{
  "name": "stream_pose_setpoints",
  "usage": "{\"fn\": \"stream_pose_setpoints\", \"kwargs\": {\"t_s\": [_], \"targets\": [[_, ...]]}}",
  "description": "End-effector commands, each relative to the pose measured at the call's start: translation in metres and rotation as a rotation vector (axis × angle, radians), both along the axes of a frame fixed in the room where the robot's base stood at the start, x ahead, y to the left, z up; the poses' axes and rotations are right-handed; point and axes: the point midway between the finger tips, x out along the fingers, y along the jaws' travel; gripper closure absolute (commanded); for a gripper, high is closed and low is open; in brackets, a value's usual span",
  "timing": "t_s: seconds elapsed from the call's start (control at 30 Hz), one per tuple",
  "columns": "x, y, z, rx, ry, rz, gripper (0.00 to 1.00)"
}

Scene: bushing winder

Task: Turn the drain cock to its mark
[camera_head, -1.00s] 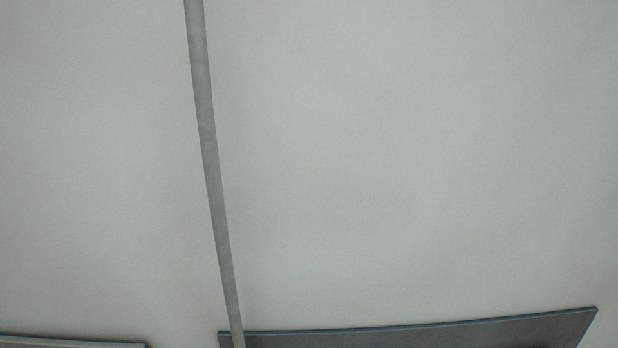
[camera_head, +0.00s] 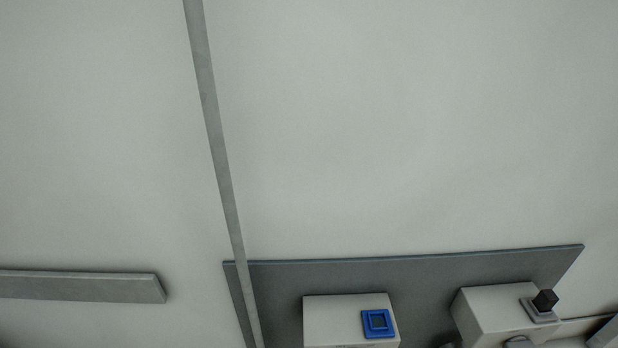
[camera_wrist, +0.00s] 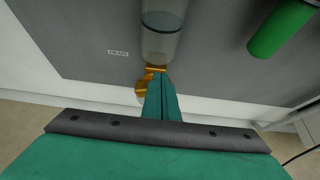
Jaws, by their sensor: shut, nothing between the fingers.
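The drain cock (camera_wrist: 143,91) is a brass-coloured fitting in the wrist view, below a clear bowl (camera_wrist: 163,38). My gripper (camera_wrist: 161,80) has its teal fingers shut and empty. The fingertips overlap the right side of the cock in the picture and hide part of it. I cannot tell whether they touch it. A small label reading DRAIN (camera_wrist: 118,52) is on the grey panel to the left of the bowl. I cannot make out the cock's mark. Neither the cock nor my gripper shows in the head view.
A green cylinder (camera_wrist: 280,28) stands out at the upper right of the wrist view. In the head view, a dark grey panel (camera_head: 420,270) carries a pale box with a blue-framed square (camera_head: 378,323) and another box with a black knob (camera_head: 545,300).

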Motion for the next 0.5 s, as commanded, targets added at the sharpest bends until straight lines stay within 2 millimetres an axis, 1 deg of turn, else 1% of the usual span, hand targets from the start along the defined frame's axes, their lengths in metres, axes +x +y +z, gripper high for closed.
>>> {"fn": "stream_pose_setpoints", "kwargs": {"t_s": [0.27,0.5], "targets": [[0.0001,0.0000,0.0005,0.000,0.000,0.000,1.00],[0.0000,-0.0004,0.0066,0.000,0.000,0.001,1.00]]}}
